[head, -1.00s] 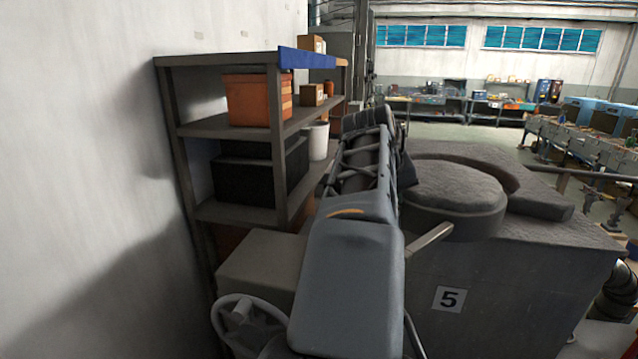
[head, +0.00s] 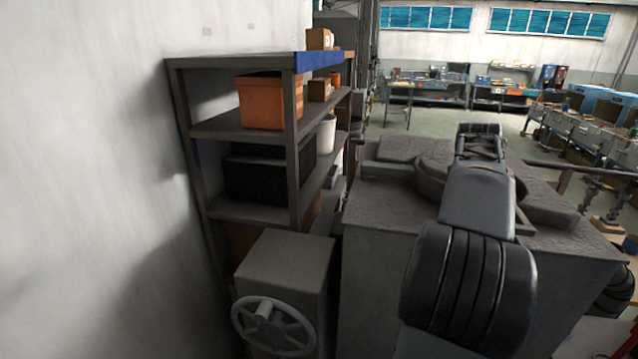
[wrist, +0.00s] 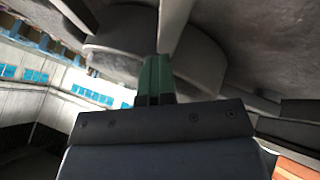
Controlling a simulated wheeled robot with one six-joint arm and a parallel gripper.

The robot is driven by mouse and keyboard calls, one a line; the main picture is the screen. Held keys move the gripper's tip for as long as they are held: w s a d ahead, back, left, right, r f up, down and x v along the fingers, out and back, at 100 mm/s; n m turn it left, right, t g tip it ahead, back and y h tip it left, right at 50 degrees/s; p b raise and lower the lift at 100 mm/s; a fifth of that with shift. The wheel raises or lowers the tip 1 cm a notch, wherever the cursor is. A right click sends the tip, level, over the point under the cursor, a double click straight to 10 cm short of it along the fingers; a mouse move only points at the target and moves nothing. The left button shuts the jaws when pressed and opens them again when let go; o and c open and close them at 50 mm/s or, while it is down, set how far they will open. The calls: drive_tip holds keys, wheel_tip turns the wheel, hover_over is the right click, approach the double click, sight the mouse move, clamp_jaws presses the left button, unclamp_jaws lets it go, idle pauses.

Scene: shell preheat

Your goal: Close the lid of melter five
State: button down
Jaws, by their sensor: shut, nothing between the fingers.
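Melter five is the large grey box (head: 378,265) in front of me; its number plate is hidden behind my arm. Its round, thick grey lid (head: 428,180) lies over the box's top, largely covered by my arm. I cannot tell whether it fully covers the opening. The wrist view shows the curved lid (wrist: 115,48) close beyond my fingers, with a pale bar (wrist: 176,30), seemingly its handle, beside the fingertips. My gripper (wrist: 157,62) has green fingers, shut and empty, near the lid's edge and bar; contact is unclear. The head view hides the fingers.
A grey cabinet with a handwheel (head: 273,325) stands left of the melter. Behind it is a shelf rack (head: 297,150) with an orange crate (head: 268,102), against the white wall. Workbenches (head: 425,92) stand far back, with open floor before them.

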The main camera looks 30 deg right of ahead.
drive_tip(key=shift+d+r, duration=0.25)
drive_tip(key=shift+r, duration=0.1)
